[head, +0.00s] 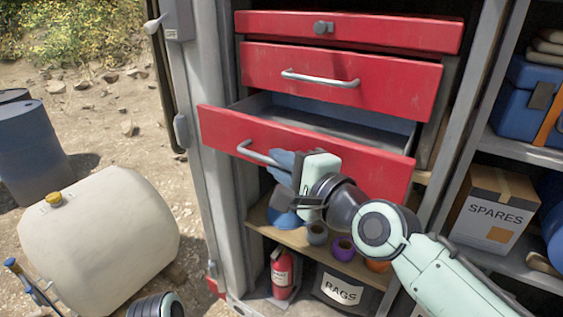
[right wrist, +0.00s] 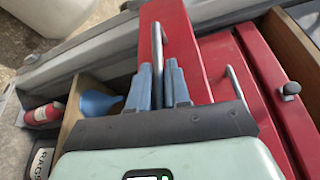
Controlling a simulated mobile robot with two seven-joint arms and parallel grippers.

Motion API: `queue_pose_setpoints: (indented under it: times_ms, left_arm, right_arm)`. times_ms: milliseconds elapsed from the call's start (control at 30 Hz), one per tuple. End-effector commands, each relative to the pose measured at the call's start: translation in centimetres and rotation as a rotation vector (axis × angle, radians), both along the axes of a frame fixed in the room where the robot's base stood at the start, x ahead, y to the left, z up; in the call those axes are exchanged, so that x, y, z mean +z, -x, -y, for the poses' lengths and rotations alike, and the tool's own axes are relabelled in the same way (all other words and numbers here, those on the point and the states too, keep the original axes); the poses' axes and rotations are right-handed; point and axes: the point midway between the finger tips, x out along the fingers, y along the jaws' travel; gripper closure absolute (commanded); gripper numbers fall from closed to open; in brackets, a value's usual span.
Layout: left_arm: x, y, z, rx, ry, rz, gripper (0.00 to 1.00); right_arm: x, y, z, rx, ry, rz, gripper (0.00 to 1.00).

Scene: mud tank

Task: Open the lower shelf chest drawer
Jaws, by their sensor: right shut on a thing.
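The red lower drawer (head: 385,176) of the chest stands pulled out, with its grey inside showing behind the front panel. Its silver bar handle (head: 247,151) is on the front; the right part is hidden by my right gripper (head: 282,163). In the right wrist view, the blue fingers of my right gripper (right wrist: 159,68) are closed around the handle (right wrist: 157,38) of this drawer (right wrist: 181,45). My left gripper is not in view; only a piece of my left arm shows at the bottom of the head view.
Two drawers above, the middle one (head: 400,84) and the top one (head: 410,33), look shut. Below are a shelf with a blue funnel (head: 287,219) and rolls, a fire extinguisher (head: 282,275) and a rags bin (head: 341,290). A cream tank (head: 95,240) stands left; a spares box (head: 492,207) right.

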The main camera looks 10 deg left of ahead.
Motion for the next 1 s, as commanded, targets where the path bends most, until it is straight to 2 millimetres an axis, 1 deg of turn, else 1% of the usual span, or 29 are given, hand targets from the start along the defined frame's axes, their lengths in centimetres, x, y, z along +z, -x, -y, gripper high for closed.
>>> queue_pose_setpoints:
  times_ms: [567,600,633,667,900,1000]
  left_arm:
    - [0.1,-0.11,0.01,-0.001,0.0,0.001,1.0]
    - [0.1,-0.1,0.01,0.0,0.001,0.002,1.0]
    - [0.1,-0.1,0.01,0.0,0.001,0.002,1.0]
    - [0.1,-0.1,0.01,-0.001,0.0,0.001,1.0]
    - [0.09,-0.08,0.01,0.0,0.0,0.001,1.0]
    - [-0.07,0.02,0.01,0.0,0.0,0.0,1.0]
  right_arm:
    - [0.04,0.0,0.01,0.0,-0.001,0.001,1.0]
    - [0.04,0.0,0.01,0.0,-0.001,0.001,0.73]
    - [0.04,0.0,0.01,0.0,-0.001,0.001,0.63]
    - [0.04,0.0,0.01,0.0,-0.001,0.001,0.62]
    - [0.05,0.0,0.02,0.0,-0.001,0.001,0.62]
    - [0.08,0.23,0.31,-0.002,-0.002,0.002,0.62]
